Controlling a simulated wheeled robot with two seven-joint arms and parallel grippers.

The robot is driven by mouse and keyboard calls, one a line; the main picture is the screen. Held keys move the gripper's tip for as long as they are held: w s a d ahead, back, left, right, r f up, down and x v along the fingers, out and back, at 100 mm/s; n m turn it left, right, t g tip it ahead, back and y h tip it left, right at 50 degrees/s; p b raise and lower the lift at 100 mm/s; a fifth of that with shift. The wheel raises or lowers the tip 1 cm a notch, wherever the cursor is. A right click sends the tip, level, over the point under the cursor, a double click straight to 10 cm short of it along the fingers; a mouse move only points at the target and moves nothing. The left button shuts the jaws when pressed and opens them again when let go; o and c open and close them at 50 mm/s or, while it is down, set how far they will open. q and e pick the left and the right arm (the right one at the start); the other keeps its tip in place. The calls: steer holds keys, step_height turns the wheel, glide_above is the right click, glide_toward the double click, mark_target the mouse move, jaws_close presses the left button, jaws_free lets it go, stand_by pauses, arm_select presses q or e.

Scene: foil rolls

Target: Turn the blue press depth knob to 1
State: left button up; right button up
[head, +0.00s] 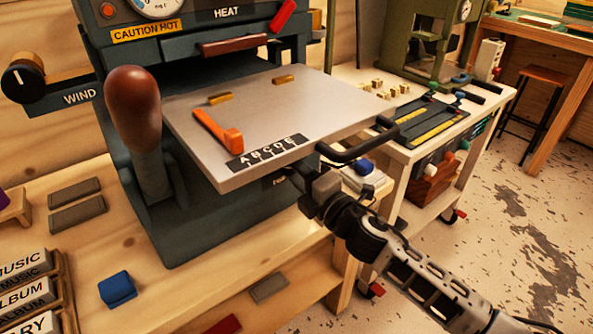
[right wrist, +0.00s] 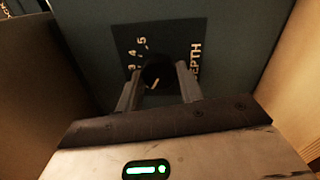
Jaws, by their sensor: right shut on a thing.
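The blue-grey press (head: 210,222) stands on the wooden bench, and its depth panel also shows in the right wrist view (right wrist: 225,70). The round, dark depth knob (right wrist: 158,70) sits on that panel, with a scale whose 3, 4 and 5 are readable and a DEPTH label at right. The rest of the scale is hidden by my gripper. A short pale mark shows on the knob; I cannot tell which number it points to. My right gripper (head: 306,188) is shut on the knob, one finger on each side, under the plate's right edge. My left gripper is not in view.
The metal plate (head: 330,100) with a black handle (head: 355,147) overhangs my right gripper. A lever with a brown knob (head: 134,105) stands at the press's left. A blue block (head: 117,289) lies on the bench. A cart (head: 405,150) stands at right.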

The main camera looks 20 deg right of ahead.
stand_by(0.5)
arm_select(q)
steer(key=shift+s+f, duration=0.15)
arm_select(e)
steer(key=o, duration=1)
arm_select(q)
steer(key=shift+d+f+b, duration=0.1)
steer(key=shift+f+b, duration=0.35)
steer(key=shift+b, duration=0.9)
arm_select(e)
steer(key=shift+v, duration=8)
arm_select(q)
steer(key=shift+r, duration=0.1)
arm_select(e)
steer(key=shift+f, duration=0.1)
